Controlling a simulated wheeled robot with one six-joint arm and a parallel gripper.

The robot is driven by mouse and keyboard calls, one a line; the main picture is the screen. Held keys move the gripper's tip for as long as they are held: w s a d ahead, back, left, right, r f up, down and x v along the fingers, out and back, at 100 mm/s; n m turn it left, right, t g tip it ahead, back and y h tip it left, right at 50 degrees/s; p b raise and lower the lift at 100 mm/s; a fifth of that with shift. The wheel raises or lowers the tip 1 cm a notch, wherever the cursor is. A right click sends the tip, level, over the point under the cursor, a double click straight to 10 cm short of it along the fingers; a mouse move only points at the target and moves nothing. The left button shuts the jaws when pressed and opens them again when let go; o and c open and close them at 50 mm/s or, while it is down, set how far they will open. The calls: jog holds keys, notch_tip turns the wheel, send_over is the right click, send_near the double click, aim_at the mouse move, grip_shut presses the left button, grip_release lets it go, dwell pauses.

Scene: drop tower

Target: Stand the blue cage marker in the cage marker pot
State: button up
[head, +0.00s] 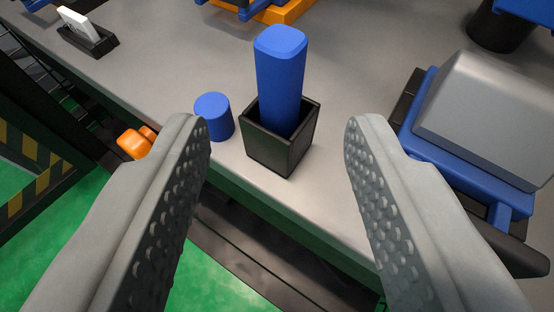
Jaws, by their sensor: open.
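The blue cage marker (281,75) is a rounded square blue column. It stands in the black square cage marker pot (283,143), leaning slightly, with its upper part above the rim. Its lower end is hidden inside the pot. The pot sits on the grey table near its front edge. My gripper (278,128) is open, one finger to the left and one to the right of the pot in the picture. Neither finger appears to touch the marker or the pot.
A short blue cylinder (214,117) stands left of the pot. An orange object (136,142) lies near the left finger. A grey block on a blue frame (494,115) stands at the right. A small black holder with a white card (88,36) is at the upper left. The grey table (185,55) is clear behind the cylinder.

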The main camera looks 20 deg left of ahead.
jog(key=v, duration=0.6)
jog(key=shift+s, duration=0.25)
jog(key=s+r+m+t+h, duration=0.1)
jog(key=s+r+t+h, duration=0.15)
jog(key=r, duration=1.15)
jog(key=s+r+m+t+h, duration=0.15)
jog(key=s+r, duration=0.25)
jog(key=r, duration=1.1)
jog(key=s+a+r, duration=0.2)
jog(key=s+r, duration=0.7)
jog(key=s, duration=0.2)
jog(key=s+a+r+m, duration=0.1)
jog(key=s+a+r, duration=0.1)
jog(key=s+r, duration=0.7)
jog(key=shift+s+a+t, duration=0.25)
jog(key=shift+s+t, duration=0.15)
jog(key=shift+s, duration=0.8)
